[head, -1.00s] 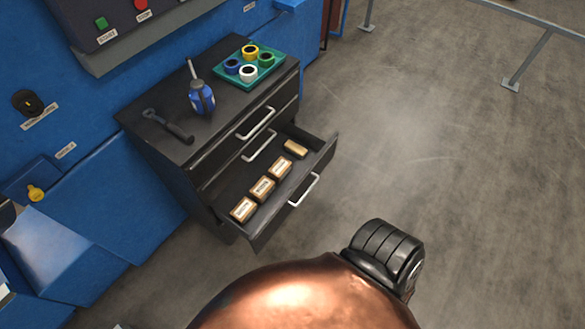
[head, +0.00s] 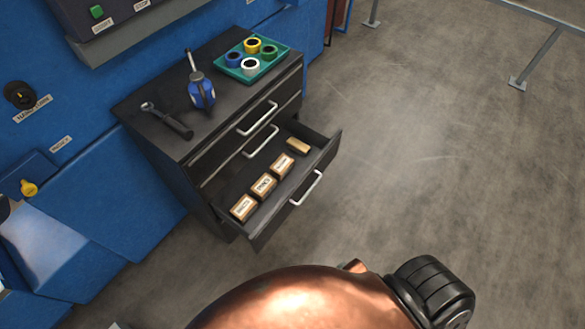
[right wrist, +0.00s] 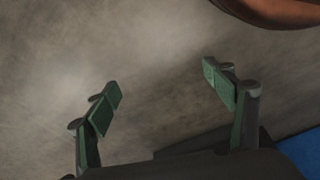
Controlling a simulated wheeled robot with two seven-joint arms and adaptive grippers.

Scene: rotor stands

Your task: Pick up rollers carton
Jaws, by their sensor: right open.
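Several small tan cartons lie in the open bottom drawer (head: 225,178) of the dark cabinet. Three labelled ones stand in a row: a front carton (head: 243,207), a middle carton (head: 263,186) and a back carton (head: 282,164). A further carton (head: 298,146) lies apart at the drawer's far end. The labels are too small to tell which one is rollers. My right gripper (right wrist: 165,97) is open and empty in the right wrist view, with bare floor behind its fingers. My left gripper is not in view.
The pulled-out drawer's handle (head: 306,188) juts toward the open floor. Blue panels (head: 100,185) stand to the left.

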